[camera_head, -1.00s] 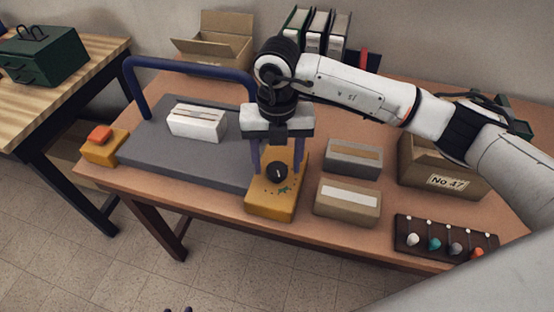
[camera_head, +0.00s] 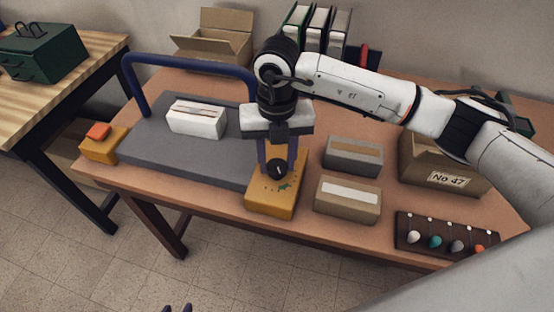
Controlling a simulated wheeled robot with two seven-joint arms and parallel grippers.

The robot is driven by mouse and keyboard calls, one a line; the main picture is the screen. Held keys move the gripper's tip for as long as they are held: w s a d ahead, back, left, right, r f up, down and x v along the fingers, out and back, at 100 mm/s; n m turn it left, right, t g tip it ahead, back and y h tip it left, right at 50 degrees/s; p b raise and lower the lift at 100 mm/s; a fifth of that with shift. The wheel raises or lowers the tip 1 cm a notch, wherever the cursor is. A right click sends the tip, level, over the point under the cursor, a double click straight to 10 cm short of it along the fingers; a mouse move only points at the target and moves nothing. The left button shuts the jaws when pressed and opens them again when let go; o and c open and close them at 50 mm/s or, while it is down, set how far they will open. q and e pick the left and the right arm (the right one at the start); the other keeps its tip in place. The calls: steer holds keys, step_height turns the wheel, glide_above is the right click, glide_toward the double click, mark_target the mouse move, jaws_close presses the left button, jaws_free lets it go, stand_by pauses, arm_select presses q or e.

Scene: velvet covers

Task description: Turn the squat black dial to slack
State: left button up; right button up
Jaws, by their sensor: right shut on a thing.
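The squat black dial (camera_head: 277,170) with a small pale mark sits on top of a yellow-orange box (camera_head: 270,205) at the right end of the grey slab. My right gripper (camera_head: 277,164) points down over the box, its two purple fingers shut on the dial from either side. The fingers partly hide the dial's sides. No readable "slack" label shows; the box top has small dark and green marks. My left gripper (camera_head: 178,308) shows only as two fingertips at the bottom edge, apart with nothing between them.
A blue rail (camera_head: 190,64) arches over the grey slab (camera_head: 150,150), which carries a white box (camera_head: 197,119). A yellow block with an orange top (camera_head: 98,132) is at left. Grey and tan boxes (camera_head: 348,198), a knob strip (camera_head: 445,236) and a carton (camera_head: 440,170) stand right.

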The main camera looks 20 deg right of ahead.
steer(key=n+b, duration=0.2)
steer(key=n, duration=0.1)
steer(key=shift+f+b, duration=0.15)
steer(key=shift+b, duration=0.15)
steer(key=n+b, duration=0.3)
steer(key=n, duration=0.1)
steer(key=shift+n+b, duration=0.3)
steer(key=shift+b, duration=0.05)
steer(key=shift+n+b, duration=0.6)
steer(key=shift+n, duration=0.2)
steer(key=shift+n+b, duration=0.65)
steer(key=shift+n, duration=0.35)
steer(key=shift+n+b, duration=0.6)
steer(key=shift+n, duration=0.3)
steer(key=n+b, duration=0.1)
steer(key=n, duration=0.1)
steer(key=shift+n, duration=0.3)
steer(key=n+b, duration=0.1)
steer(key=n, duration=0.1)
steer(key=shift+n+b, duration=0.4)
steer(key=n+b, duration=0.1)
steer(key=n, duration=0.3)
steer(key=shift+b, duration=0.3)
steer(key=shift+r+n, duration=0.2)
steer(key=shift+n, duration=0.9)
steer(key=shift+n+b, duration=0.45)
steer(key=shift+n, duration=1.85)
